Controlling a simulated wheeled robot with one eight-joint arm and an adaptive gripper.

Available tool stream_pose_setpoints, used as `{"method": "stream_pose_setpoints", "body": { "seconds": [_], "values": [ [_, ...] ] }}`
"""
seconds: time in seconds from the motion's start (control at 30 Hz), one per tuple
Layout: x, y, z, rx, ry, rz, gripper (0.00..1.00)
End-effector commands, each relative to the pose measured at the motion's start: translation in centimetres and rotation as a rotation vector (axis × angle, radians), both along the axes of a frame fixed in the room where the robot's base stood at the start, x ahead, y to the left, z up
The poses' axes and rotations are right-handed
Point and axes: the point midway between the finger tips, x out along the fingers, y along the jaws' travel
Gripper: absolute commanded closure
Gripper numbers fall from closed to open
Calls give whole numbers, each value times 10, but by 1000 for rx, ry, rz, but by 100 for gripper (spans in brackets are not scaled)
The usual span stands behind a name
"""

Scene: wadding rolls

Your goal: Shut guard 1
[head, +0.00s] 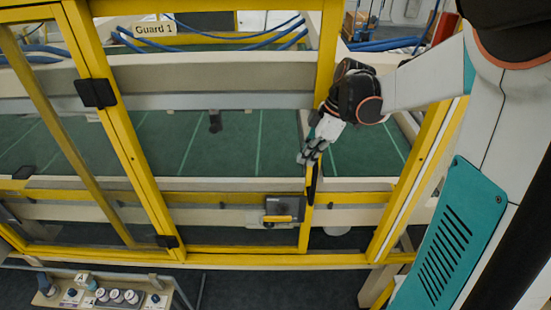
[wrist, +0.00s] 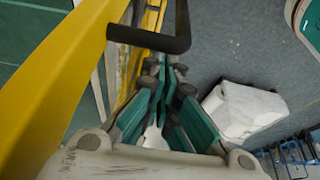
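Guard 1 is a yellow-framed clear panel (head: 145,170) with a "Guard 1" label (head: 154,29) above it in the head view. Its hinges show on the left, and its right edge stands apart from the yellow post on the right, so it looks ajar. A black handle (head: 313,184) sits on that right edge; it also shows large in the wrist view (wrist: 150,39). My gripper (head: 308,154) is just above the handle in the head view. In the wrist view its teal fingers (wrist: 168,72) come together close to the handle bar, with nothing seen held. Contact cannot be told.
A grey latch box with a yellow lever (head: 284,208) is beside the handle. A control panel (head: 105,296) with knobs stands at the lower left. A white wrapped bundle (wrist: 243,108) lies on the grey floor in the wrist view. A yellow post (head: 418,180) stands at the right.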

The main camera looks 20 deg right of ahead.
Motion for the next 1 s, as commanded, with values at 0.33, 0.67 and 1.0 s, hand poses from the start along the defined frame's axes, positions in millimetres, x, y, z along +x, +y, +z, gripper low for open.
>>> {"method": "stream_pose_setpoints", "body": {
  "seconds": [0.33,0.67,1.0],
  "values": [
    [-37,-90,-1,-1,1,-5,100],
    [-50,-122,0,0,0,-1,100],
    [-51,-124,0,0,0,1,100]
  ]
}}
